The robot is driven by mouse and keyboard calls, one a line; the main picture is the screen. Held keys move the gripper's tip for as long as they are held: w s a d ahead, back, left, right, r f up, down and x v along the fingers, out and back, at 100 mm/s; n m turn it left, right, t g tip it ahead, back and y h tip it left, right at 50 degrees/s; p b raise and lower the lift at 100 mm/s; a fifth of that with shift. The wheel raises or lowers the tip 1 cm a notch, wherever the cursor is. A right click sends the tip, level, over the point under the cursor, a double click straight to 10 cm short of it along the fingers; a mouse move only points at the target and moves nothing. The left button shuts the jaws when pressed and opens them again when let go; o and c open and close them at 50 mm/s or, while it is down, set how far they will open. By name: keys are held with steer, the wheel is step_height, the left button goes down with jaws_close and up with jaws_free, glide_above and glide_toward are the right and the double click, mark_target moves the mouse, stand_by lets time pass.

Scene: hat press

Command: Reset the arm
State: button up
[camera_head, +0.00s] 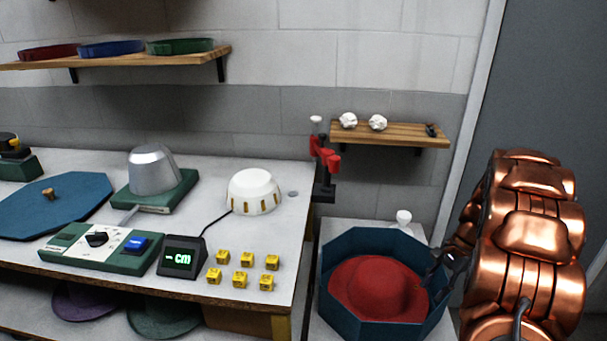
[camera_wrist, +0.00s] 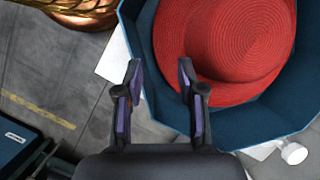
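My copper arm (camera_head: 525,240) stands at the right of the head view. My gripper (camera_head: 447,262) is by the right rim of a blue octagonal box (camera_head: 345,247) and is partly hidden by the arm there. In the wrist view my gripper (camera_wrist: 160,72) has its two dark fingers apart with nothing held between them. A red woven hat (camera_head: 380,287) lies in the box. In the wrist view the hat (camera_wrist: 225,45) and the box (camera_wrist: 295,107) show beyond the fingers. The right finger overlaps the hat's edge in that view; I cannot tell whether they touch.
A worktable (camera_head: 225,165) at left bears a metal hat block (camera_head: 153,168), a white dome (camera_head: 253,192), a control panel (camera_head: 100,243), a display (camera_head: 182,256) and several yellow cubes (camera_head: 243,278). A red clamp (camera_head: 325,155) and small shelf (camera_head: 395,135) are behind the box.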

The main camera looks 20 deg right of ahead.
steer(key=s+a+r+n+g+h+p, duration=0.1)
steer(key=s+a+r+n+p, duration=0.2)
steer(key=a+r, duration=0.55)
steer(key=s+a+r+n+g+h, duration=0.1)
steer(key=s+a+r+n, duration=0.3)
steer(key=a, duration=0.7)
steer(key=s+a+r+n+h+p, duration=0.1)
steer(key=s+a+r+n, duration=0.2)
steer(key=s, duration=0.5)
steer(key=s+a+r+n+h+p, duration=0.1)
steer(key=s+a+r+n+p, duration=0.1)
steer(key=s+a+n, duration=0.3)
steer(key=s+a+r, duration=0.1)
steer(key=s+a, duration=0.1)
steer(key=s, duration=0.1)
steer(key=shift+s+a+r+n, duration=0.15)
steer(key=shift+s+a+n, duration=0.05)
steer(key=shift+a+n, duration=0.1)
steer(key=shift+d, duration=0.1)
